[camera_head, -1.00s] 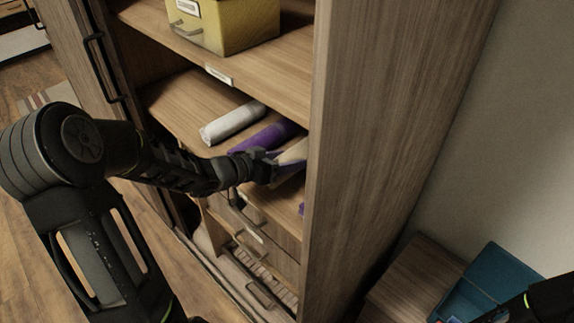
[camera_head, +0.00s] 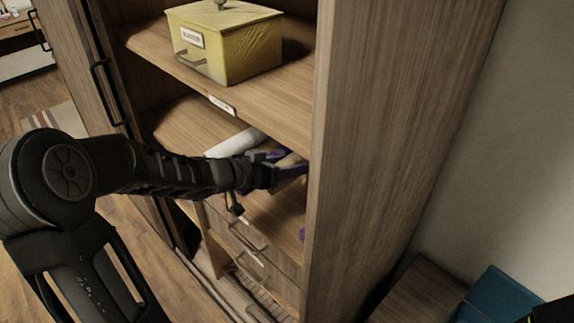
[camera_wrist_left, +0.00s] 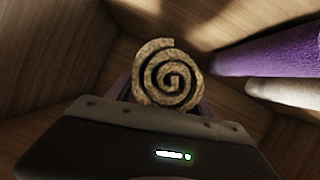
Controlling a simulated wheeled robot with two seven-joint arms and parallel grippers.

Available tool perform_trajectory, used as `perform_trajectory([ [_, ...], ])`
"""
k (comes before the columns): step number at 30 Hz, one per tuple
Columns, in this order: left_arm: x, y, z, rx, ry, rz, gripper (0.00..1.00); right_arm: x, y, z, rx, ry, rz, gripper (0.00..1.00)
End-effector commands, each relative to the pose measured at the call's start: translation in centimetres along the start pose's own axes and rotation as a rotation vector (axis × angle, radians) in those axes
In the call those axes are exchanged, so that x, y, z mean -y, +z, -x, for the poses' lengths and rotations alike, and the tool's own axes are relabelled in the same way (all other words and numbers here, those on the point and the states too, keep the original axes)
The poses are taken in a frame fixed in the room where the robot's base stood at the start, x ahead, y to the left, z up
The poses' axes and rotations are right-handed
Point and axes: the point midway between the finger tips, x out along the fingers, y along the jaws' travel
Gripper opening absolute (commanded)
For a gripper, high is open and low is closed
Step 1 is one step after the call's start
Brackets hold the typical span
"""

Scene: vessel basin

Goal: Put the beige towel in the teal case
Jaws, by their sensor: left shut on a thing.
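The beige towel (camera_head: 291,159) is a roll at the cabinet's middle shelf, partly hidden by my gripper in the head view. In the left wrist view its spiral end (camera_wrist_left: 170,78) faces the camera between the fingers. My left gripper (camera_head: 285,168) is shut on the beige towel, close to the cabinet's right side wall. The teal case (camera_head: 503,300) stands at the lower right of the head view, cut off by the frame edge, and its inside is not clear. My right gripper is not visible; only a dark bit of my right arm shows in the corner.
A white rolled towel (camera_head: 233,143) and a purple rolled towel (camera_wrist_left: 270,50) lie beside the beige one. A yellow box (camera_head: 235,50) stands on the shelf above. The cabinet side wall (camera_head: 395,130) rises between the shelf and the teal case.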

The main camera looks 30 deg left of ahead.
Motion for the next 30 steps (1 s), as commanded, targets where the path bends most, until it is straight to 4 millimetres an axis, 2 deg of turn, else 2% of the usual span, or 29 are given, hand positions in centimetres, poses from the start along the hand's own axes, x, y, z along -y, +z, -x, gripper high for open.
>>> perform_trajectory([
  [5,-0.4,-0.3,-0.2,-0.002,-0.001,0.001,0.15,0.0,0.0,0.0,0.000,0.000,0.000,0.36],
  [12,-3.5,-2.6,-2.5,-0.016,-0.052,0.022,0.15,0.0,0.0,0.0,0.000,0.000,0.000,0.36],
  [18,-5.3,-3.2,-4.1,-0.035,-0.136,0.058,0.15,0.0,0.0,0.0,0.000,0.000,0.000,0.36],
  [25,-6.5,-2.0,-5.1,-0.060,-0.238,0.103,0.15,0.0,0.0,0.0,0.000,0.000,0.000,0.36],
  [30,-7.1,0.7,-5.4,-0.079,-0.328,0.137,0.15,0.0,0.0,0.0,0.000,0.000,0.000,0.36],
])
